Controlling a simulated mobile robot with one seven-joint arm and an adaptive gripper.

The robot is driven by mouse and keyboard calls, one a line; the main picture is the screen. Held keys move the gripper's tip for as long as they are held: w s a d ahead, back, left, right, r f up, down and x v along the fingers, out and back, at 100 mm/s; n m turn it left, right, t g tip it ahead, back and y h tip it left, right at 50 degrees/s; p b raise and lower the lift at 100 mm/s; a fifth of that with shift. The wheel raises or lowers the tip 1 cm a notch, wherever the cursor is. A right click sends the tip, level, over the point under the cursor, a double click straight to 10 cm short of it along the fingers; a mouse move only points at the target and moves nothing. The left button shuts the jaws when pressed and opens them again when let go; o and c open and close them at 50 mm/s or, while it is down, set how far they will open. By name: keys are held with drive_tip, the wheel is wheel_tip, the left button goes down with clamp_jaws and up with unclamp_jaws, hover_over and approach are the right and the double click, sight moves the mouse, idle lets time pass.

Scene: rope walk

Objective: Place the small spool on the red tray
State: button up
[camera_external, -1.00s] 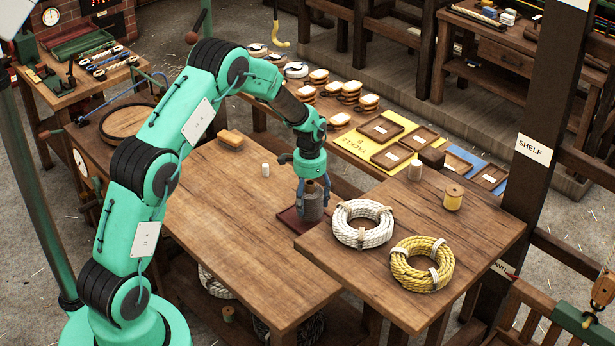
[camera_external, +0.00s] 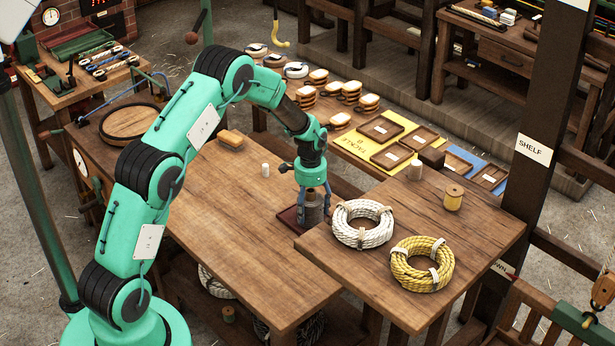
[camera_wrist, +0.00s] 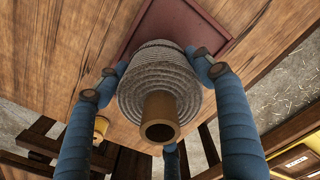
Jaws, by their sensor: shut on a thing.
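A grey cord-wound spool (camera_external: 311,212) with a brown core stands upright in my gripper (camera_external: 312,203). In the wrist view the grey spool (camera_wrist: 160,75) sits between the blue fingers of my gripper (camera_wrist: 158,80), core end toward the camera. The dark red tray (camera_external: 288,217) lies on the wooden table under and beside the spool. The red tray also shows behind the spool in the wrist view (camera_wrist: 190,14). Whether the spool's base touches the tray is hidden.
A white rope coil (camera_external: 362,224) and a yellow rope coil (camera_external: 422,264) lie on the adjoining right table. A yellow spool (camera_external: 453,197) and a white spool (camera_external: 415,170) stand behind them.

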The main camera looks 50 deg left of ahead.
sight(311, 190)
drive_tip(key=shift+f, duration=0.1)
drive_tip(key=o, duration=1.4)
wheel_tip(311, 190, up, 12)
drive_tip(key=shift+r+p, duration=0.15)
drive_tip(key=shift+p, duration=0.7)
drive_tip(key=shift+r, duration=0.1)
